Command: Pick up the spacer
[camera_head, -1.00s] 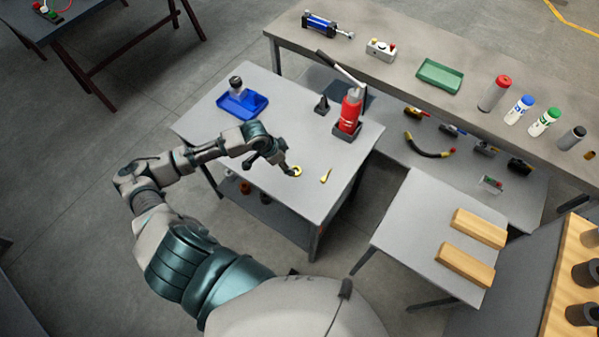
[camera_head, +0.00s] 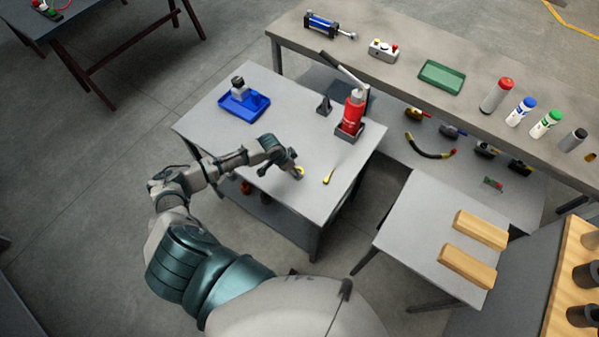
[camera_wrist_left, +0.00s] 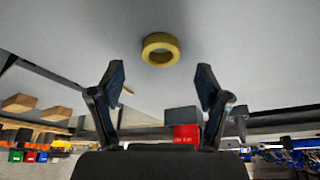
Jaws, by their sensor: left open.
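The spacer looks to be the yellow ring (camera_head: 300,171) lying flat on the grey table (camera_head: 215,125), close to my left gripper's fingers in the head view. In the left wrist view the ring (camera_wrist_left: 148,52) is whole and lies beyond the fingertips, roughly centred between them. My left gripper (camera_head: 281,170) is open and empty, its two dark fingers (camera_wrist_left: 160,74) spread apart. The ring is partly hidden by a finger in the head view. My right gripper is not in view.
A small yellow item (camera_head: 328,178) lies right of the ring. A blue tray (camera_head: 258,112) with a grey part, a small dark stand (camera_head: 324,106) and a red bottle-like device (camera_head: 352,112) with a lever stand farther back. A long workbench (camera_head: 400,75) is behind.

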